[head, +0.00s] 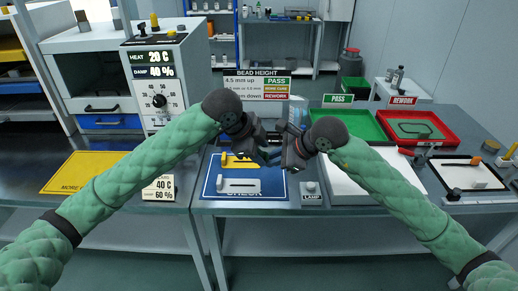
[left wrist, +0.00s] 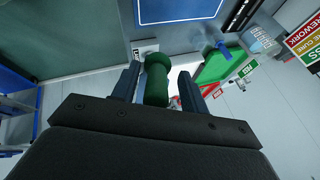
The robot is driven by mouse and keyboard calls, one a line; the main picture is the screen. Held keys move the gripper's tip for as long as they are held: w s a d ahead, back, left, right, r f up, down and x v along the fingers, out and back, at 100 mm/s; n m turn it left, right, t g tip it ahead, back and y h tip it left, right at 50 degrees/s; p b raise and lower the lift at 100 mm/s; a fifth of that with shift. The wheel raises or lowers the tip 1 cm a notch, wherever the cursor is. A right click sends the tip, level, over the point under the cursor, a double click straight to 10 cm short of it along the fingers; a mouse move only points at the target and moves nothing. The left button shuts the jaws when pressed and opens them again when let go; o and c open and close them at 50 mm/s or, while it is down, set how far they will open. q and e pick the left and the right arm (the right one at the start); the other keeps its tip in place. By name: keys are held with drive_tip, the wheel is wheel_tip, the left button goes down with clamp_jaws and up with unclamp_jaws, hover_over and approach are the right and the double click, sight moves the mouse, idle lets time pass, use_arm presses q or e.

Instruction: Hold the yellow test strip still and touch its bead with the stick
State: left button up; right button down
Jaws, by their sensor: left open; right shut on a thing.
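The yellow test strip (head: 235,160) lies on the blue CHECK mat (head: 210,184) in the head view, just left of my grippers. I cannot make out its bead. My left gripper (head: 268,156) is open above the mat's right side, right of the strip and not around it. Its open fingers (left wrist: 158,88) also show in the left wrist view. My right gripper (head: 288,160) is close beside it and is shut on the stick, which I can hardly make out behind the fingers.
A pale slotted block (head: 238,186) lies at the front of the mat. A LAMP button box (head: 311,193) stands right of it. A green PASS tray (head: 338,119) and red REWORK tray (head: 444,124) are behind right. A dark green cylinder (left wrist: 155,82) shows between the left fingers.

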use_arm(q)
clamp_jaws()
use_arm(e)
drive_tip(key=c, duration=1.4)
unclamp_jaws()
drive_tip(key=shift+o, duration=0.2)
